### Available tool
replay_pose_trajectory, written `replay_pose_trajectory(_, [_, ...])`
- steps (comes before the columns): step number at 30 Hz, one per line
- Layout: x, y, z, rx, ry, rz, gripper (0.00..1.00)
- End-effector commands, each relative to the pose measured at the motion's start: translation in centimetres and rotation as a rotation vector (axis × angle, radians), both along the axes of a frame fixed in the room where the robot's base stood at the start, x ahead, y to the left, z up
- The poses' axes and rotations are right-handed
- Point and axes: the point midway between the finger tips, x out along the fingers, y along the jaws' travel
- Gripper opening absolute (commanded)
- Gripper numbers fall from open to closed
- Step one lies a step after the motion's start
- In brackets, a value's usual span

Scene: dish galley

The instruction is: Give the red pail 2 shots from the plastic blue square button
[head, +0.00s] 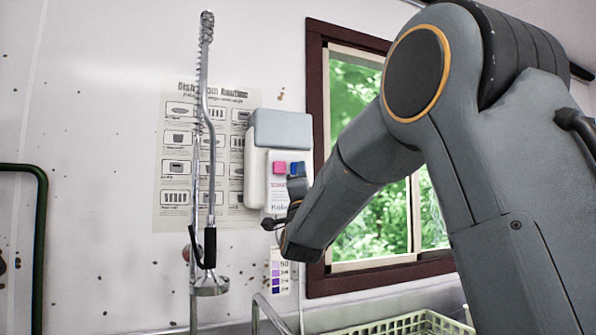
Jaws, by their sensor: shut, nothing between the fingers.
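A white dispenser (282,135) with a grey-blue top is fixed to the wall left of the window. Part of my wrist covers the panel just under the blue button; whether anything touches the button I cannot tell. No red pail shows in this view.
A tall spring faucet (209,150) stands left of the dispenser, before a wall poster (172,140). A pale green rack (410,325) lies at the bottom right. A dark-framed window (315,150) is behind my arm. A dark green rail (42,230) is at far left.

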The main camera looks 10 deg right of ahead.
Motion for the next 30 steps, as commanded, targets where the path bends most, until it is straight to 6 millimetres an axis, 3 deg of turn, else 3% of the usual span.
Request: replay_pose_trajectory(30, [0.94,0.19,-0.06,0.0,0.001,0.0,0.0])
